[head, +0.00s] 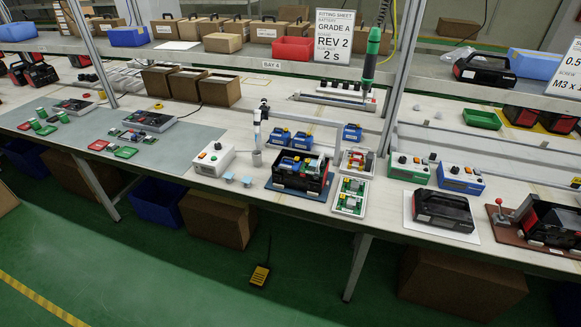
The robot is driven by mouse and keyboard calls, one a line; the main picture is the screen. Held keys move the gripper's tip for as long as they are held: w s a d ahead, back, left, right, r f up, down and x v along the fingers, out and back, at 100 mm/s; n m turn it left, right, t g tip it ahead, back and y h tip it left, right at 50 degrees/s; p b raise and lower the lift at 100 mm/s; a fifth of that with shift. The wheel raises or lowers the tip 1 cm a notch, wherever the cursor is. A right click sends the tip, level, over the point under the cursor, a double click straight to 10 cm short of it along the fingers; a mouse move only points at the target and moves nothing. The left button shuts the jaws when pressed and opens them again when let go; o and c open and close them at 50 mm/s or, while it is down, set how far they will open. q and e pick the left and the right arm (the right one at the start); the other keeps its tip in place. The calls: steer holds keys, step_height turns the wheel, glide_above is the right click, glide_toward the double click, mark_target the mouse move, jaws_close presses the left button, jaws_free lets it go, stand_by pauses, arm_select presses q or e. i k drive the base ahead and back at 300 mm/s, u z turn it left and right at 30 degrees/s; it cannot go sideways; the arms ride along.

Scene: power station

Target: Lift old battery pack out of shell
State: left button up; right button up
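An open black shell (291,182) with red parts at its right side sits on a dark blue mat (283,191) at the front of the bench, right of the picture's middle. Inside its top shows a blue pack (292,162) with yellow and pale parts around it. Where the pack ends and the other parts begin is too small to tell. Several similar blue packs stand behind the shell, one of them at the left (279,136) and one further right (352,132). Neither of my grippers is in view.
Right of the shell are a tray of small parts (357,162) and a tray of green boards (350,196). A white control box (213,159) stands left. A black cover (444,209) lies on a white sheet. A green screwdriver (372,52) hangs above the bench.

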mark_target(295, 163)
steer(key=k, duration=0.5)
steer(key=z, duration=0.85)
steer(key=i, duration=1.65)
steer(key=u, duration=0.85)
steer(key=i, duration=0.55)
steer(key=u, duration=0.65)
